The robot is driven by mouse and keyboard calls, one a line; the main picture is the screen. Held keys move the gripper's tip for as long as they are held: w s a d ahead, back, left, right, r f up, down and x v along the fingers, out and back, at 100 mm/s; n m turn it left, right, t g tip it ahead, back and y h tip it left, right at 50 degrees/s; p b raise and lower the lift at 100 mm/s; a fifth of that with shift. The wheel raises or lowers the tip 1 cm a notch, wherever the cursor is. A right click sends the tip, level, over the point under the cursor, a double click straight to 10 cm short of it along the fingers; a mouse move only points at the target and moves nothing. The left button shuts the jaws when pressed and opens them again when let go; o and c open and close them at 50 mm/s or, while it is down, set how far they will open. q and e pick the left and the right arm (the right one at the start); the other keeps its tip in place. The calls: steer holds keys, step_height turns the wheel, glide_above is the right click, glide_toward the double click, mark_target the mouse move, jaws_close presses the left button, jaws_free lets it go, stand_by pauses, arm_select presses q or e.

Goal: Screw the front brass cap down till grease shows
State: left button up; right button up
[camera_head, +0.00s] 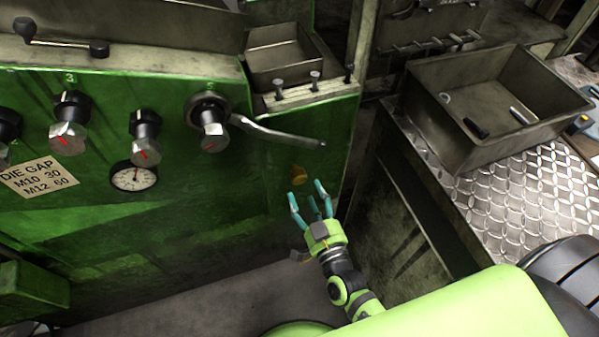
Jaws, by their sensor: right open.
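The brass cap (298,174) is a small yellow-brown knob on the green front panel of the machine, near the panel's right edge. My right gripper (311,196) is open just below and slightly right of the cap. Its teal fingers are spread and point up towards the panel. The fingers look empty, and I cannot tell whether any finger touches the cap. No grease can be made out around the cap. My left gripper is not in view.
A lever (278,131) sticks out above the cap. Several knobs and a dial gauge (134,177) are on the panel to the left. A metal tray (490,105) with small parts stands on a tread-plate surface (530,195) at the right. The floor (215,300) below is clear.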

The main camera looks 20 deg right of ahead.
mark_target(301, 180)
steer(key=w+p, duration=0.1)
steer(key=w, duration=0.6)
steer(key=shift+a, duration=0.15)
steer(key=c, duration=1.1)
steer(key=shift+c, duration=0.3)
